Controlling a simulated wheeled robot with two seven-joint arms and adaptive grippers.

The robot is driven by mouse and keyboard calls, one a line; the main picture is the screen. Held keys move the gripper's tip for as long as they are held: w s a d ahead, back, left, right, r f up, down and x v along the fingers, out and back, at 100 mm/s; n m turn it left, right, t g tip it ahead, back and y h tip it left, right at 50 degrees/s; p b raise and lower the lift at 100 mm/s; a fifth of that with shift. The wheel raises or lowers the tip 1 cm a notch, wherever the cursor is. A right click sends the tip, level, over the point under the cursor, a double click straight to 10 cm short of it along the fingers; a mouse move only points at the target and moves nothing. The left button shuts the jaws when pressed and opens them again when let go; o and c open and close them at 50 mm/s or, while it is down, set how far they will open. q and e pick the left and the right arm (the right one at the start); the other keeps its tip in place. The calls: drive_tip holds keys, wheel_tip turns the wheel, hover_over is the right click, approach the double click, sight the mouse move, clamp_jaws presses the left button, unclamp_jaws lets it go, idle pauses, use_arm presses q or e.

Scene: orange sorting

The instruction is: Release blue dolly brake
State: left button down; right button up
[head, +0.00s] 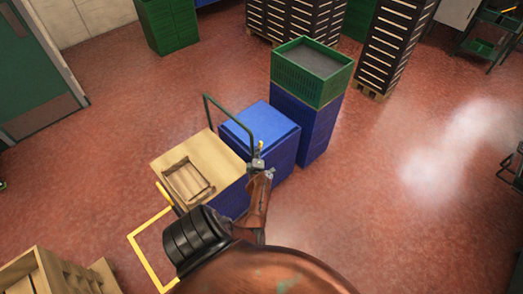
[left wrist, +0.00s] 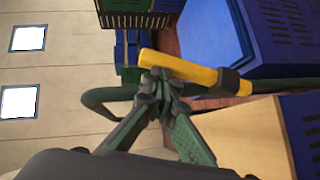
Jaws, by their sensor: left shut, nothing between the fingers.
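A blue dolly load of blue crates (head: 272,128) stands mid-floor with a green tubular handle (head: 228,122) along its side. The handle also shows as a green bar in the left wrist view (left wrist: 100,96). A yellow brake lever (head: 261,146) sits by this handle. In the left wrist view the lever (left wrist: 185,69) lies tilted, with a dark sleeve at its right end. My left gripper (head: 260,164) is shut and empty. Its fingertips (left wrist: 158,84) are right at the lever's near side; I cannot tell whether they touch it. My right gripper is not in view.
A wooden board with a small wooden crate (head: 187,182) lies left of the blue crates. A yellow frame (head: 147,247) stands at lower left. A green crate on a blue stack (head: 311,72) stands behind. Red floor at right (head: 390,190) is clear.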

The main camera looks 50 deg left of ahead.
use_arm(q)
drive_tip(key=shift+w, duration=0.95)
drive_tip(key=shift+w+r, duration=0.1)
drive_tip(key=s+d+r+p, duration=0.5)
drive_tip(key=s+d+p, duration=0.2)
drive_tip(key=s+p, duration=0.2)
drive_tip(key=shift+s+d+r+p, duration=0.2)
drive_tip(key=shift+d+p, duration=0.1)
drive_tip(key=shift+p, duration=0.15)
